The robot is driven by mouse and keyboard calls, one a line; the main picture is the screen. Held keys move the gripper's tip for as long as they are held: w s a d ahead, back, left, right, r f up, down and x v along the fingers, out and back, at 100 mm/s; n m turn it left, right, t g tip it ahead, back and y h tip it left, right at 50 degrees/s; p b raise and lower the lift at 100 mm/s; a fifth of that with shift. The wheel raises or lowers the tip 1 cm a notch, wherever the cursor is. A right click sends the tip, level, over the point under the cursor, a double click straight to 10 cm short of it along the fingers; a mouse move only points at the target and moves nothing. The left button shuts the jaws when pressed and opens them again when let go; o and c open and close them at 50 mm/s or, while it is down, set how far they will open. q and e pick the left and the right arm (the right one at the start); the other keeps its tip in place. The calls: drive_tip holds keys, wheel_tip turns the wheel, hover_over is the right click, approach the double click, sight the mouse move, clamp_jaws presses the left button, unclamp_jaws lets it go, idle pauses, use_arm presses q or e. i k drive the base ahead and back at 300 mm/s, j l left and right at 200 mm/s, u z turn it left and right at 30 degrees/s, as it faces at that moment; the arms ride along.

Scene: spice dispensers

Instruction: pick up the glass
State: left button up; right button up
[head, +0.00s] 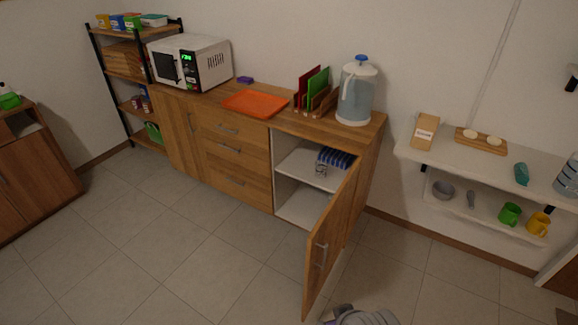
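A small clear glass (321,171) stands on the upper shelf inside the open cupboard, near its front edge. It is faint and small in the head view. A blue striped thing (335,157) is just behind it and to the right. The wooden cupboard door (328,245) is swung wide open toward the room, on the right side of the opening. A grey part of my own body shows at the bottom edge, in front of the door. No gripper fingers are visible, so neither gripper can be placed relative to the glass.
The counter holds a microwave (190,62), an orange tray (255,104), red and green boards (312,88) and a water jug (355,95). A white wall shelf (450,160) with mugs and a bowl is at right. The tiled floor (190,250) before the cupboard is clear.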

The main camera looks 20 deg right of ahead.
sight(321, 170)
drive_tip(key=i+j+u, duration=0.6)
drive_tip(key=i+u, duration=0.35)
drive_tip(key=i+z, duration=0.8)
drive_tip(key=i+j+z, duration=0.2)
drive_tip(key=i+z, duration=0.2)
drive_tip(key=i+l+z, duration=0.2)
drive_tip(key=z, duration=0.25)
drive_tip(key=i+z, duration=0.85)
drive_tip(key=i+l, duration=0.15)
drive_tip(key=i, duration=0.35)
